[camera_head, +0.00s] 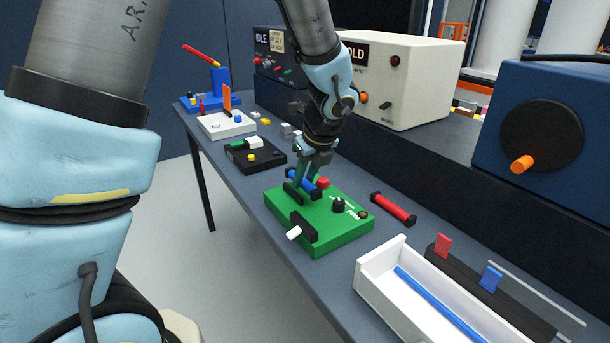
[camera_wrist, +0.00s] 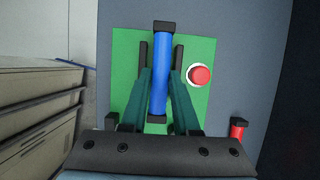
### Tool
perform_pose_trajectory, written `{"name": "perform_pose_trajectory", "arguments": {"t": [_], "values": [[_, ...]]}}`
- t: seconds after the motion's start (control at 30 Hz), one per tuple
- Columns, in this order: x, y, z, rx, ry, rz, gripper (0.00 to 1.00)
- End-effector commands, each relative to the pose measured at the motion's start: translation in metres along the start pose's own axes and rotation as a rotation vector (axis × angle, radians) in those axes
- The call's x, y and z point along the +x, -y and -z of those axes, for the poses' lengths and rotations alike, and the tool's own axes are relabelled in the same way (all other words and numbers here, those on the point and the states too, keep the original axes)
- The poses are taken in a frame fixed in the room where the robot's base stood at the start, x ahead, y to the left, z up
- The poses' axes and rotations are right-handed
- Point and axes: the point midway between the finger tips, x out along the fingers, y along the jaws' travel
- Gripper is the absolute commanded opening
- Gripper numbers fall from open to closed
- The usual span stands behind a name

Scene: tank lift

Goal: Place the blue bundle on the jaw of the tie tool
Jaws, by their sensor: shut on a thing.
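The blue bundle (camera_head: 304,181) is a short blue rod with black ends. My gripper (camera_head: 306,174) is shut on it over the far left part of the green tie tool (camera_head: 335,233). In the wrist view the blue bundle (camera_wrist: 161,60) lies lengthwise between the two fingers, and my gripper (camera_wrist: 160,82) hides part of its sides. The tool's black jaw bars show to the left (camera_wrist: 143,56) and right (camera_wrist: 178,58) of the bundle. I cannot tell whether the bundle touches the jaw.
A red button (camera_wrist: 200,75) stands right of the bundle on the tool. A red bundle (camera_head: 393,208) lies on the bench to the right. A white tray (camera_head: 383,292) with a blue rod is nearer. A black box (camera_head: 270,160) and small blocks lie behind.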

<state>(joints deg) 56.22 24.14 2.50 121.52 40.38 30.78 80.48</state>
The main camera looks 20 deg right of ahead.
Motion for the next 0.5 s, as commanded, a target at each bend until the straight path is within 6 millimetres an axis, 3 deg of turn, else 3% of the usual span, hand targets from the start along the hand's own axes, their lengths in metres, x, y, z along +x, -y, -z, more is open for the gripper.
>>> {"name": "perform_pose_trajectory", "arguments": {"t": [0.27, 0.3, 0.5], "values": [[0.0051, 0.0000, 0.0021, 0.000, 0.000, 0.000, 0.00], [0.0051, -0.0001, 0.0022, 0.000, 0.000, 0.000, 0.32], [0.0050, -0.0001, 0.0021, 0.000, 0.000, 0.000, 0.55]]}}
